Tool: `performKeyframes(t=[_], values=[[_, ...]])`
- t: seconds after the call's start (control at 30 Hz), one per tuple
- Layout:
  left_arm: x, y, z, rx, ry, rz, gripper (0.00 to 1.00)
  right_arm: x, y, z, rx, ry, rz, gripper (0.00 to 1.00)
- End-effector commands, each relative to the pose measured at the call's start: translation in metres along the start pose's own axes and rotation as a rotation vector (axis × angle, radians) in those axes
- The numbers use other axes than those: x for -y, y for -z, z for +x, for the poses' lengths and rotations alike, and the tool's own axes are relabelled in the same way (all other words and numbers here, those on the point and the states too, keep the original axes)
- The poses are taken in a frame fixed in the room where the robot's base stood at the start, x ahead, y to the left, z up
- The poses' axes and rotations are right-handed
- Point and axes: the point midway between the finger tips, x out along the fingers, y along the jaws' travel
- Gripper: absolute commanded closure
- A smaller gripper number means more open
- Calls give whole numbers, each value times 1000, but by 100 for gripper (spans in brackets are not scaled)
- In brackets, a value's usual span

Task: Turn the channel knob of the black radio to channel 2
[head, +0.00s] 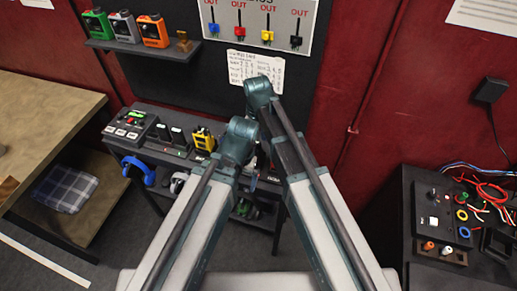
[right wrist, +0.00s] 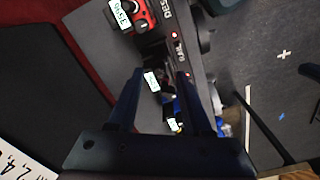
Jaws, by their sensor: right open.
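My right gripper (right wrist: 163,73) is open in the right wrist view, its two dark fingers apart over the edge of the desk. A dark device with a white label (right wrist: 151,82) shows between the fingers; it may be the black radio, but its knob cannot be made out. I cannot tell whether the fingers touch it. In the head view, dark upright items (head: 178,136) stand on the desk beside a yellow radio (head: 203,139). My arms hide the right part of the desk and both grippers there.
A red radio (right wrist: 138,14) stands near the gripper. Green (head: 97,24), grey (head: 124,27) and orange (head: 153,31) devices sit on a wall shelf (head: 140,49). A console (head: 129,124) is at the desk's left end. A black cabinet (head: 425,190) with wires stands right.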

Motion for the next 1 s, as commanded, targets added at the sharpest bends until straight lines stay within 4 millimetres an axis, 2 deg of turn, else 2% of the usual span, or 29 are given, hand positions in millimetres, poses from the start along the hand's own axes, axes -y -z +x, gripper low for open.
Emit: performKeyframes(t=[0.03, 0.13, 0.47, 0.53, 0.77, 1.0], values=[[-1, 1, 13, 0, 0, 2, 0, 0, 0, 13, 0, 0, 0, 50], [-2, 1, 19, 0, 1, 4, 0, 0, 0, 19, 0, 0, 0, 50], [-2, 1, 20, 0, 1, 5, 0, 0, 0, 20, 0, 0, 0, 50], [-2, 1, 20, 0, 1, 5, 0, 0, 0, 20, 0, 0, 0, 57], [-2, 1, 20, 0, 1, 5, 0, 0, 0, 20, 0, 0, 0, 99], [-2, 1, 20, 0, 1, 5, 0, 0, 0, 20, 0, 0, 0, 100]])
